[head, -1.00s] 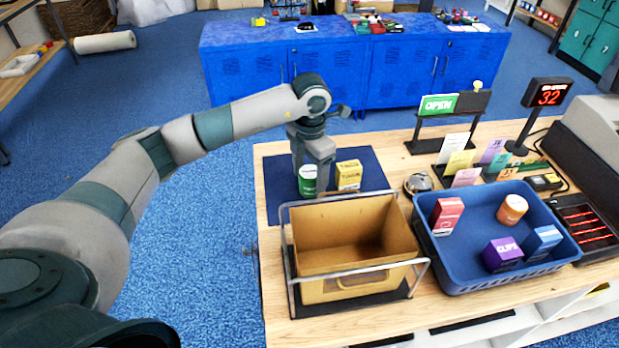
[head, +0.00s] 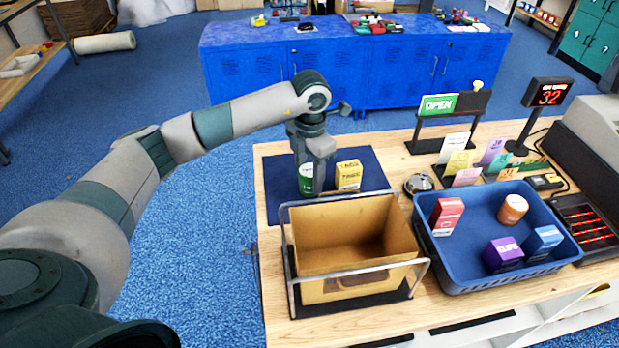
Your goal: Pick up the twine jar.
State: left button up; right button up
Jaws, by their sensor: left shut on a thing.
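A green and white jar (head: 305,182), which fits the twine jar though its label is too small to read, stands upright on the dark blue mat (head: 272,170). My left gripper (head: 309,170) reaches down from above and is shut on the jar, with a finger covering its right side. The jar shows no clear gap above the mat. My right gripper is not in view.
A yellow box (head: 348,175) stands close to the jar's right. An open cardboard carton (head: 345,285) in a metal frame is just in front. A blue tray (head: 480,283) with small boxes and an orange jar (head: 512,209) is at right, beside a bell (head: 419,184).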

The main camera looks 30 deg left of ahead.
aim_at(310, 170)
pick_arm(q)
notch_tip(310, 170, up, 8)
jog(key=b, duration=0.3)
jog(key=shift+r, duration=0.75)
jog(key=shift+d, duration=0.1)
